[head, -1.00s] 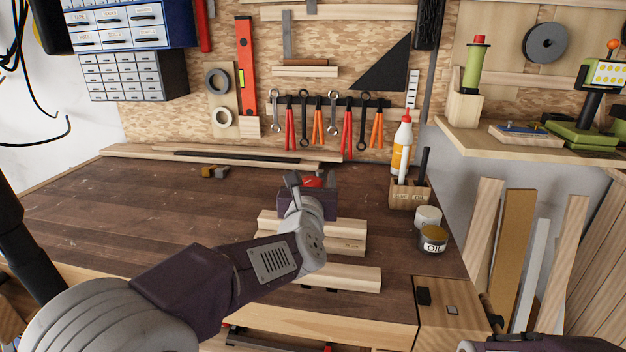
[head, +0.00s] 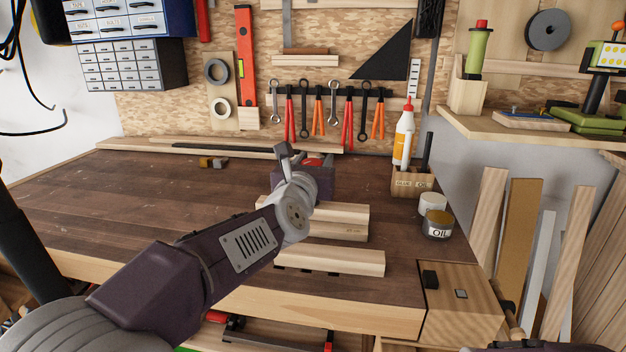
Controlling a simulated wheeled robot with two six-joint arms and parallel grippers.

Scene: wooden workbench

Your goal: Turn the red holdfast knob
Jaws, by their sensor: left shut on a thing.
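The red holdfast knob (head: 313,161) shows only as a small red patch at the far end of my left gripper, above the middle of the bench. My left gripper (head: 306,160) reaches in from the left and is shut on the knob. Its dark body and wrist hide most of the knob and whatever lies beneath it. One grey finger stands up to the left of the red patch.
Wooden boards (head: 345,262) lie on the workbench (head: 120,205) in front of the gripper. A glue bottle (head: 403,135), a wooden holder (head: 408,183) and an oil tin (head: 438,225) stand to the right. The left of the bench is mostly clear.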

